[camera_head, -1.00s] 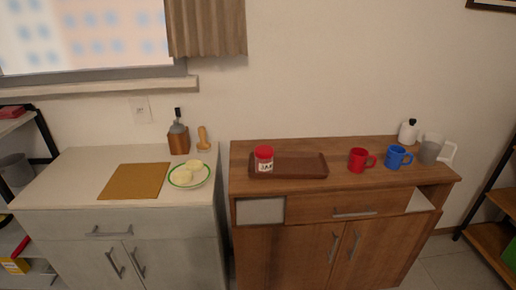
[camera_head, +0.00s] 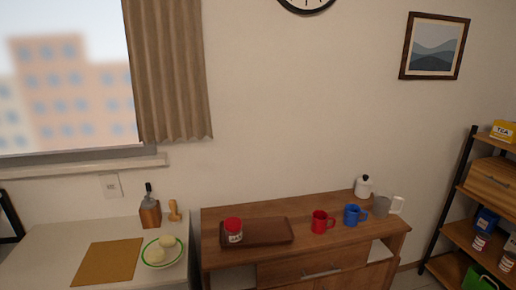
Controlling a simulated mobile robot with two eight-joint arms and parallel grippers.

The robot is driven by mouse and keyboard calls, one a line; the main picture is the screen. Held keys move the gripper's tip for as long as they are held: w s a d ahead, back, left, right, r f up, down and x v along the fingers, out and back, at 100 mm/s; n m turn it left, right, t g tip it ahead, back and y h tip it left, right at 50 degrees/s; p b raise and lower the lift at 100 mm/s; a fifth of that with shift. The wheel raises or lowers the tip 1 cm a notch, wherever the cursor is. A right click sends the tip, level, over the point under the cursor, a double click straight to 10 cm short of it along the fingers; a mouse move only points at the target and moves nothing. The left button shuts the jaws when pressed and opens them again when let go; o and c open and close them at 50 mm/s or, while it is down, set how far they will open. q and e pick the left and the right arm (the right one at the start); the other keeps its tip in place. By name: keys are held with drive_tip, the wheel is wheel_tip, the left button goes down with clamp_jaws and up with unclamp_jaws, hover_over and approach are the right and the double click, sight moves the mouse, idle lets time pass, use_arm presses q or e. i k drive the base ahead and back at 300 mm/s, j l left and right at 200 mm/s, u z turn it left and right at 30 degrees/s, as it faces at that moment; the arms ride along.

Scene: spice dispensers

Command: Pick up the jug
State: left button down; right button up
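A grey jug with a white handle (camera_head: 383,206) stands at the right end of the wooden cabinet top. Its handle points right. A blue mug (camera_head: 354,215) stands just left of it, and a small white bottle with a black top (camera_head: 364,187) stands behind. Neither of my grippers shows in this view.
A red mug (camera_head: 321,222) and a brown tray (camera_head: 278,232) with a red-lidded jar (camera_head: 233,231) are further left on the wooden cabinet (camera_head: 216,257). A white counter (camera_head: 40,240) holds a plate (camera_head: 177,254) and a board (camera_head: 107,262). A shelf (camera_head: 447,231) stands at right.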

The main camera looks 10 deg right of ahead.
sight(388, 205)
drive_tip(key=z, duration=1.3)
